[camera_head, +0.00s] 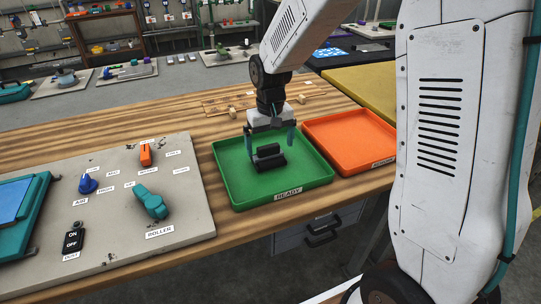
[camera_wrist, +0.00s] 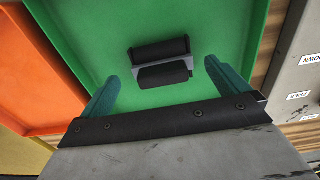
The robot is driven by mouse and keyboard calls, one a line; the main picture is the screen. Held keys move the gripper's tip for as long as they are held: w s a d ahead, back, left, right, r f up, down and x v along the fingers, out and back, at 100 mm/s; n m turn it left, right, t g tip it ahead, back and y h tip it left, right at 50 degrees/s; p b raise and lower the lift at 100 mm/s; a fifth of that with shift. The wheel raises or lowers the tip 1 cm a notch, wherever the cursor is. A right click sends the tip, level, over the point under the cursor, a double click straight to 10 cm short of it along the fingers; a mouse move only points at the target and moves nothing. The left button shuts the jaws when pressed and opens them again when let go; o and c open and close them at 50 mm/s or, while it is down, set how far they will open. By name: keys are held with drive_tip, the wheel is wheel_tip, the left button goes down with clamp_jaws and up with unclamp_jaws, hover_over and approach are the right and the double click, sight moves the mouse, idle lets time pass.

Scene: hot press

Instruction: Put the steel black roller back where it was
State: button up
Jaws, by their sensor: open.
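The black roller (camera_head: 268,157) lies in the green READY tray (camera_head: 228,187). In the wrist view it shows as two black cylinders (camera_wrist: 160,62) with a grey metal strip between them. My gripper (camera_head: 270,145) is open over the tray, its teal fingers pointing down on either side of the roller. In the wrist view the gripper (camera_wrist: 163,73) has the roller between and a little beyond its fingertips, and touches nothing that I can see. A grey panel (camera_head: 110,225) at left carries a teal handle (camera_head: 151,202) near a label reading ROLLER.
An orange tray (camera_head: 350,140) sits right of the green one. The grey panel also has a blue knob (camera_head: 87,183), an orange switch (camera_head: 146,155) and a black OFF switch (camera_head: 73,242). A wooden board with small blocks (camera_head: 232,112) lies behind the green tray.

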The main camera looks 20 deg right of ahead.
sight(270, 148)
wheel_tip(270, 148, up, 7)
drive_tip(key=shift+f, duration=0.1)
drive_tip(key=s+d+r, duration=0.1)
drive_tip(key=s+r, duration=0.2)
drive_tip(key=s, duration=0.6)
drive_tip(key=s+d+r, duration=0.1)
drive_tip(key=s+r, duration=0.1)
drive_tip(key=s, duration=0.8)
drive_tip(key=s+d+r+t, duration=0.1)
drive_tip(key=s+r, duration=0.2)
drive_tip(key=s, duration=0.7)
drive_tip(key=shift+s+r, duration=0.15)
drive_tip(key=shift+r, duration=0.15)
